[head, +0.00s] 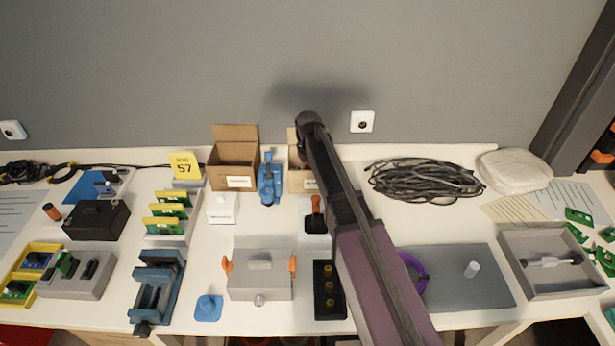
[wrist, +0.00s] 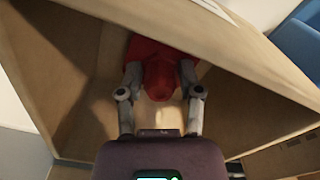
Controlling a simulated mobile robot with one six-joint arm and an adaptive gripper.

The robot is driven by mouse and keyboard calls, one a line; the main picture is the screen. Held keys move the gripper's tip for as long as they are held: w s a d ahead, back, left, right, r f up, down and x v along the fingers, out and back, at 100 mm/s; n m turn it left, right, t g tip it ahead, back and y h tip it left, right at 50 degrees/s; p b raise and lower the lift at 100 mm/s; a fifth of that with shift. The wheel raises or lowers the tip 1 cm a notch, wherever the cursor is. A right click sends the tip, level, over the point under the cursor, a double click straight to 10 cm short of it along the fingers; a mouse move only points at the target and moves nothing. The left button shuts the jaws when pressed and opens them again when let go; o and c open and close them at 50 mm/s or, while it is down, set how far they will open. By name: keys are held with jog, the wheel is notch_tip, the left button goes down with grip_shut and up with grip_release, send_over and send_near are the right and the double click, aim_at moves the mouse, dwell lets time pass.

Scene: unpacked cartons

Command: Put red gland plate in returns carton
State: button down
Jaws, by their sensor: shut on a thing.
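The red gland plate (wrist: 158,48) shows in the wrist view between my fingertips, inside an open cardboard carton. My gripper (wrist: 160,78) is shut on it, with one finger on each side. I cannot tell whether the plate touches the carton's floor. In the head view the arm hides my gripper and the plate. A carton half hidden behind the arm (head: 297,182) stands at the back middle, and my gripper seems to be in this one. Another open carton (head: 233,176) with a white label stands to its left. I cannot read either label.
A blue clamp-like tool (head: 269,180) stands between the two cartons. A grey box with orange latches (head: 260,281) and a black block (head: 323,290) are nearer the front. A black cable coil (head: 425,182) lies to the right. The wall is close behind the cartons.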

aim_at(308, 168)
jog(key=shift+f, duration=0.45)
jog(key=shift+c, duration=1.3)
grip_release()
jog(key=shift+r, duration=0.15)
notch_tip(308, 168, up, 12)
jog(key=p, duration=1.1)
jog(key=shift+p, duration=0.4)
